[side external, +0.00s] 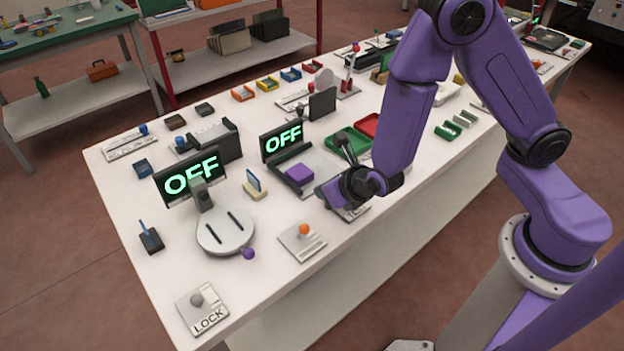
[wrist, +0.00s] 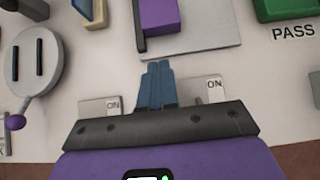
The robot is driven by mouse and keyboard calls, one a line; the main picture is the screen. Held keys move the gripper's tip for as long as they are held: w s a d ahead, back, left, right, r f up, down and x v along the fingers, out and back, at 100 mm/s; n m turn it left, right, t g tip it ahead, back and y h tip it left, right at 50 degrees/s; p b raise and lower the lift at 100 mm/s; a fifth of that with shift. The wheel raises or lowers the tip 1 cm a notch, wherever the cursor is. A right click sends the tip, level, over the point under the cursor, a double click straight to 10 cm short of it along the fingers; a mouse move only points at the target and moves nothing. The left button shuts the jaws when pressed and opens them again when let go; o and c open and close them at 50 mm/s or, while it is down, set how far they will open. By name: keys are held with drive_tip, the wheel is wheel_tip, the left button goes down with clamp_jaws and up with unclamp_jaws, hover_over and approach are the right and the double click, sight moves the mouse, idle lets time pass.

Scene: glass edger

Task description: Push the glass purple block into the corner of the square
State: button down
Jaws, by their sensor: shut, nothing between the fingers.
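The purple block (side external: 299,173) sits on a light grey square plate (side external: 322,163) with a dark raised corner fence (side external: 286,184). In the wrist view the block (wrist: 160,14) is at the top, close against the fence's dark strip (wrist: 139,38) on its left; I cannot tell whether they touch. The bare plate (wrist: 208,28) extends to the block's right. My gripper's blue fingers (wrist: 158,66) are shut and empty, just below the block in the wrist view and apart from it. In the side view the fingertips are hidden by my purple hand.
An OFF screen (side external: 283,142) stands behind the plate. Left of it are a small stand with a blue pane (side external: 254,181) and a round slotted machine (side external: 225,231). An orange-button panel (side external: 303,231) lies in front. Green (side external: 350,142) and red trays are behind my arm.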

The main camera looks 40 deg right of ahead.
sight(292, 169)
drive_tip(key=shift+w+f, duration=0.2)
drive_tip(key=shift+w, duration=2)
drive_tip(key=shift+w, duration=0.1)
drive_tip(key=shift+w, duration=2.65)
